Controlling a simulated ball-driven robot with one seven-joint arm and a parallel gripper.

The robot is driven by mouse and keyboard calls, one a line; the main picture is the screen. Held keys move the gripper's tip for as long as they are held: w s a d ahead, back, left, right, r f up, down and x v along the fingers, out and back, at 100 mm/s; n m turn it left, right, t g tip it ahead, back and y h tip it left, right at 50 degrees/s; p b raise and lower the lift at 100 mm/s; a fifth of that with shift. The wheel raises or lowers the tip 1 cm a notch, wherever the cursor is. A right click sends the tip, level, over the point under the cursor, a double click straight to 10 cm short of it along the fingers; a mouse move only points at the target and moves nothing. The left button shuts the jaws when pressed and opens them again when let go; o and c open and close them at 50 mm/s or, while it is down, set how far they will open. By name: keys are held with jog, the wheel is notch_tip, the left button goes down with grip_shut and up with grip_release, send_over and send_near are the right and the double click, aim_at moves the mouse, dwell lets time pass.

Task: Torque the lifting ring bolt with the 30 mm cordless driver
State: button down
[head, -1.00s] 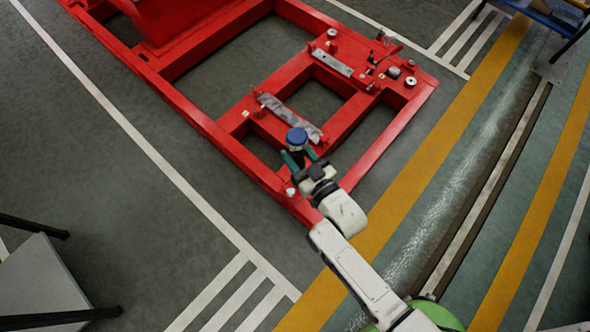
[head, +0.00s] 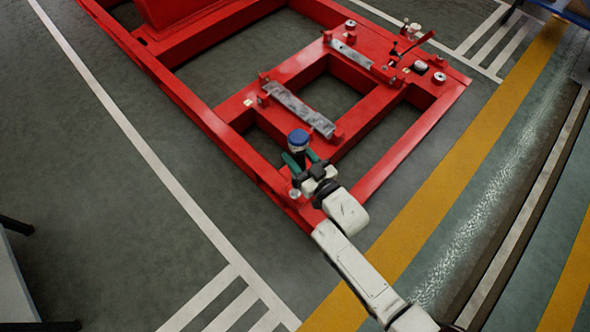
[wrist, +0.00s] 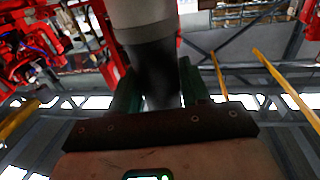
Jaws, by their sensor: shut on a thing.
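My gripper (head: 300,162) has green fingers and is shut on the cordless driver (head: 299,140), a dark cylinder with a blue top in the head view. It is over the near corner of the red base frame (head: 255,180). In the wrist view the driver (wrist: 150,70) shows as a dark and grey cylinder between the green fingers. A small silver round fitting (head: 295,193) sits on the frame corner just below and left of my gripper; I cannot tell whether it is the lifting ring bolt. The driver's lower end is hidden.
Similar silver fittings stand at the frame's far corners (head: 350,24) and (head: 439,77). A grey bar (head: 300,110) lies across a red crossmember. A red-handled lever (head: 415,45) rises near the right end. A dark-legged table (head: 15,285) stands at lower left. The floor left of the frame is clear.

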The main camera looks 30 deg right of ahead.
aim_at(302, 168)
jog(key=shift+w+a+f+y+b, duration=0.15)
jog(key=shift+w+f+b, duration=0.15)
jog(key=shift+f+b, duration=0.4)
jog(key=shift+w+a+f+y+b, duration=0.15)
jog(key=shift+w+f+b, duration=0.2)
jog(key=shift+f, duration=0.5)
jog(key=shift+s, duration=0.15)
jog(key=shift+f+b, duration=2.2)
jog(key=shift+f, duration=0.1)
jog(key=shift+f+b, duration=0.9)
jog(key=shift+f, duration=0.05)
jog(key=shift+r, duration=0.1)
jog(key=shift+r+p, duration=2.6)
jog(key=shift+r, duration=0.25)
